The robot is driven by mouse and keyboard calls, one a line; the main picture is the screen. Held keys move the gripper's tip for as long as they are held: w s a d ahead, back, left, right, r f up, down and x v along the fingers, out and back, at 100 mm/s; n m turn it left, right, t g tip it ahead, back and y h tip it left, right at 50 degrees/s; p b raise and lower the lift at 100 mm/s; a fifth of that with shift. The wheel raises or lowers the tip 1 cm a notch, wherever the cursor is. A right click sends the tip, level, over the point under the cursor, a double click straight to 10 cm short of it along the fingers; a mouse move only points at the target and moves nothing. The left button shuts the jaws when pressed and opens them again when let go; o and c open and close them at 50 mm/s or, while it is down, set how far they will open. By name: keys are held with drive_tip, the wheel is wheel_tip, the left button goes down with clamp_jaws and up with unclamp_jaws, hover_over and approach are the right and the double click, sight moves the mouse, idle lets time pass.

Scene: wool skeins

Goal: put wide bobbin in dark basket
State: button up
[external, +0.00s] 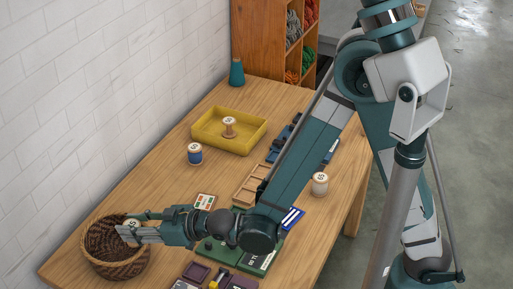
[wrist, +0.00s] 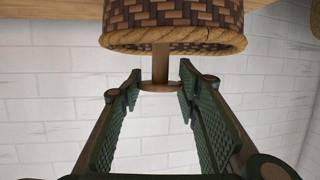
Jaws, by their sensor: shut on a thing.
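A bare wooden bobbin with a broad flange (wrist: 160,87) and a narrow core sits between my fingertips in the wrist view. In the external view its pale labelled end (external: 133,223) shows at my gripper (external: 130,232). My gripper is shut on this bobbin; it also shows in the wrist view (wrist: 160,74). I cannot tell whether the bobbin is over the opening.
A yellow tray (external: 206,139) holds another bobbin (external: 229,127). A blue bobbin (external: 195,154) and a pale bobbin (external: 319,185) stand on the table. A wooden divider (external: 248,190) and dark boxes lie under my arm. A white wall borders the left.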

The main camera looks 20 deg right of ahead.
drive_tip(key=shift+f+b, duration=1.05)
drive_tip(key=shift+f, duration=0.85)
drive_tip(key=o, duration=0.6)
drive_tip(key=shift+s+d, duration=0.15)
